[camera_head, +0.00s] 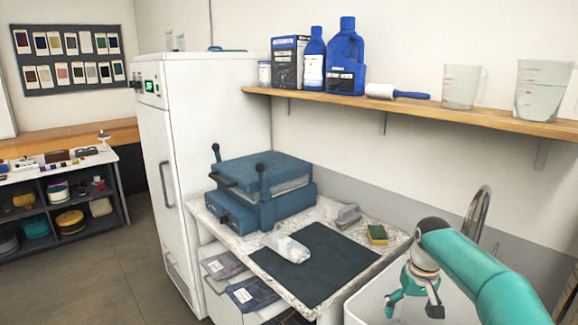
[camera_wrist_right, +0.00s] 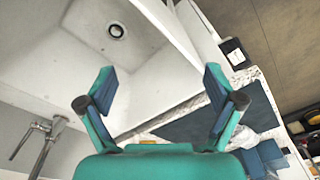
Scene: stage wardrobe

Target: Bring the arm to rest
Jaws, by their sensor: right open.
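My right arm (camera_head: 470,265) comes in from the lower right in the head view. Its teal gripper (camera_head: 412,303) hangs over the white sink (camera_head: 365,308), pointing down. In the right wrist view the two fingers of my right gripper (camera_wrist_right: 160,90) stand wide apart with nothing between them. Below them are the sink basin with its round drain (camera_wrist_right: 117,30) and the basin's edge. My left gripper is in neither view.
A marble-topped counter (camera_head: 325,207) beside the sink holds a dark mat (camera_head: 315,265), a blue press (camera_head: 262,190), a clear bottle (camera_head: 287,246) and a sponge (camera_head: 377,234). A faucet (camera_head: 478,212) rises behind my arm. A wooden shelf (camera_head: 420,108) with bottles and beakers runs above.

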